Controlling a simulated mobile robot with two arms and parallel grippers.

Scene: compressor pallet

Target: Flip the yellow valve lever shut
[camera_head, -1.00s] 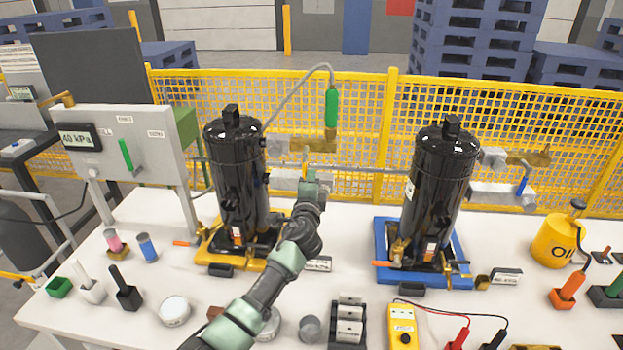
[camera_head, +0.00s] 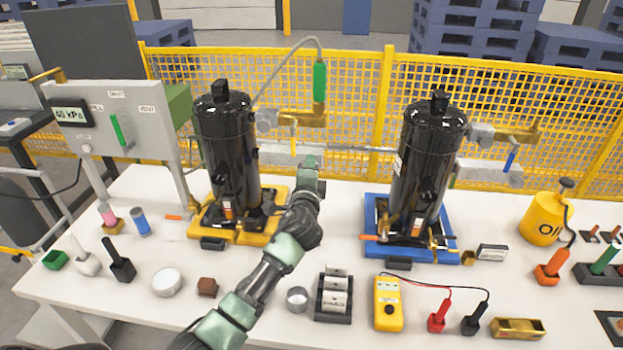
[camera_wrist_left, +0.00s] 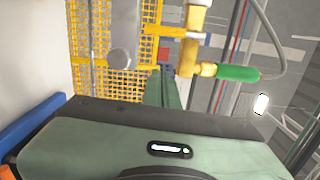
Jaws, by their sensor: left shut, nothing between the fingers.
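In the left wrist view, the yellow lever (camera_wrist_left: 165,30) sticks out sideways from the brass valve (camera_wrist_left: 193,45). My left gripper (camera_head: 309,163) is shut and empty. Its tip is just below and to the right of the lever in the head view; I cannot tell whether they touch. The shut fingers (camera_wrist_left: 165,90) also show in the left wrist view, below the lever in the picture. My right gripper is not in view.
A grey hose with a green sleeve (camera_head: 319,82) rises from the valve. A grey bar (camera_head: 280,155) runs behind my gripper. The right compressor (camera_head: 428,165) has a blue lever (camera_head: 510,160). A yellow mesh fence (camera_head: 360,110) stands behind. Tools crowd the table's front (camera_head: 190,320).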

